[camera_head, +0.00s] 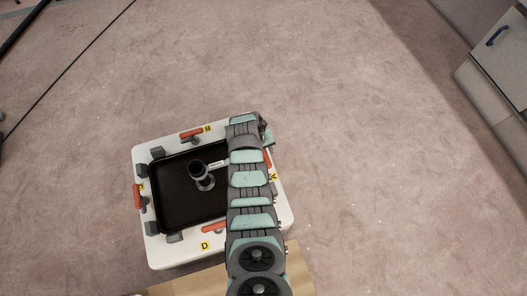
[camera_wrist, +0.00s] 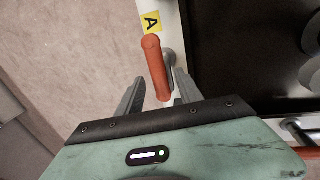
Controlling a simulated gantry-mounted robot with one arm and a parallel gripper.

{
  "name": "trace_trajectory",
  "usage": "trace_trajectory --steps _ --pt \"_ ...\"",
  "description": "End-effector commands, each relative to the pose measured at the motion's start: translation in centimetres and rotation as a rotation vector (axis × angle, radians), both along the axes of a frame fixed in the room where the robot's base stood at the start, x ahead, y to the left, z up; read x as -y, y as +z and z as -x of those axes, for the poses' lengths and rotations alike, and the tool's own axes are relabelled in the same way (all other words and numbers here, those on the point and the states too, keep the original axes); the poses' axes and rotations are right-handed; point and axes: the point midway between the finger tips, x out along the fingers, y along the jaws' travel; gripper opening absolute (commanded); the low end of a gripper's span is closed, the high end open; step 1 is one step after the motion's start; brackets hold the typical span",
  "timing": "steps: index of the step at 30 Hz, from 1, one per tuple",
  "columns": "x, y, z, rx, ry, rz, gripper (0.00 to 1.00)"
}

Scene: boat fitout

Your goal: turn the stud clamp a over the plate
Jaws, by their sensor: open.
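Stud clamp A has an orange-red handle (camera_wrist: 157,68) beside a yellow label A (camera_wrist: 151,22) on the white frame. In the wrist view my gripper (camera_wrist: 158,94) is open, with one finger on each side of the handle's near end. I cannot tell whether either finger touches it. In the head view the clamp's handle (camera_head: 267,158) shows only partly beside my arm, which hides my gripper. The plate (camera_head: 185,208) is dark and lies within the white frame (camera_head: 150,250). It also shows at the right of the wrist view (camera_wrist: 225,45).
Other orange-handled clamps stand on the frame at the back (camera_head: 191,133), left (camera_head: 137,196) and front (camera_head: 214,227). A grey upright fitting (camera_head: 201,174) stands on the plate. A cabinet (camera_head: 497,65) is at the far right. The floor around the frame is mostly clear.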

Motion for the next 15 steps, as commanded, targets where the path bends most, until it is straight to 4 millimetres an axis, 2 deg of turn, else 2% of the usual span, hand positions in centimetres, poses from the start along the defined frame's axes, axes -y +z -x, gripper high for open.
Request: trace_trajectory --steps 2,15 --pt "-0.01 0.02 0.01 0.0 0.0 0.0 0.43" --pt "0.0 0.01 0.01 0.0 0.0 0.0 0.07"
